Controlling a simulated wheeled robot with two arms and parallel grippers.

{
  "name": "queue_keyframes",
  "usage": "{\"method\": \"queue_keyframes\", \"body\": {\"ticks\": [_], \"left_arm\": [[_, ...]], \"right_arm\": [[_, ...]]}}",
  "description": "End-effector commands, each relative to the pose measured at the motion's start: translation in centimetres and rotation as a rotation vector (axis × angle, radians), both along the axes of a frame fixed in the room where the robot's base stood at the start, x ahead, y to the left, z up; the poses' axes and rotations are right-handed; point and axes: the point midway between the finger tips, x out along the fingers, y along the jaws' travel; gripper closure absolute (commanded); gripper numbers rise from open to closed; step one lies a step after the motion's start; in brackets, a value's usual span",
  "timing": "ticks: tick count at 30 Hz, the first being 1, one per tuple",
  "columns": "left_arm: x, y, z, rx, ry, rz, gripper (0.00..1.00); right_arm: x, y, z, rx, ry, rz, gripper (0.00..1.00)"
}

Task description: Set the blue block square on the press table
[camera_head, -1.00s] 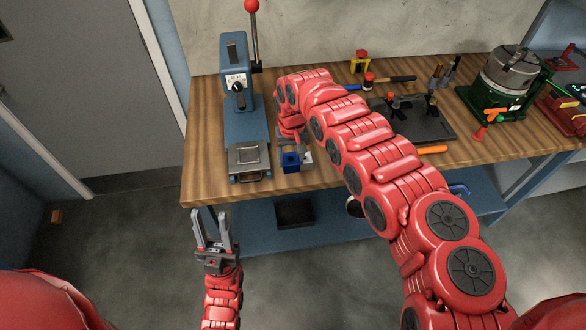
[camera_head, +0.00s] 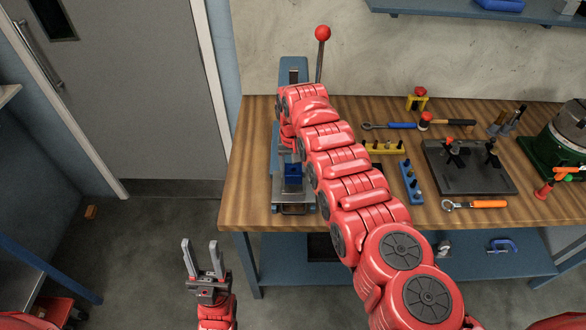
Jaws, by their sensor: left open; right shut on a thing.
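The blue block (camera_head: 292,177) is in my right gripper (camera_head: 291,162), which points down at the front of the blue arbor press (camera_head: 294,70). The block now shows over the press table (camera_head: 294,197). I cannot tell whether it touches the table or hangs just above it. My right arm hides most of the press column and part of the gripper. My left gripper (camera_head: 200,245) is open and empty, in front of and below the bench's front left edge.
The press lever with its red knob (camera_head: 322,33) stands up behind my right arm. Right of my arm lie a yellow rack (camera_head: 383,147), a blue rack (camera_head: 411,182), a dark fixture plate (camera_head: 468,170) and wrenches. Bare wood (camera_head: 245,180) lies left of the press.

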Motion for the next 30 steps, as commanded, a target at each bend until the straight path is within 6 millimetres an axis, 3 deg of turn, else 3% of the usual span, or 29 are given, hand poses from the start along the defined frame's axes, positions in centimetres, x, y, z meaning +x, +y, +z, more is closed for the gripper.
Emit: {"method": "queue_keyframes", "body": {"ticks": [1,6,30], "left_arm": [[0.0,0.0,-0.88,0.0,0.0,0.0,0.56],[-0.01,0.0,-1.53,0.0,0.0,0.0,0.56],[-0.01,0.01,-1.35,0.0,0.0,0.0,0.56]], "right_arm": [[0.01,0.01,-0.87,0.0,0.0,0.0,1.0],[0.01,0.01,-1.59,0.0,0.0,0.0,1.0],[0.0,-0.01,-1.67,0.001,-0.001,0.0,1.0]]}}
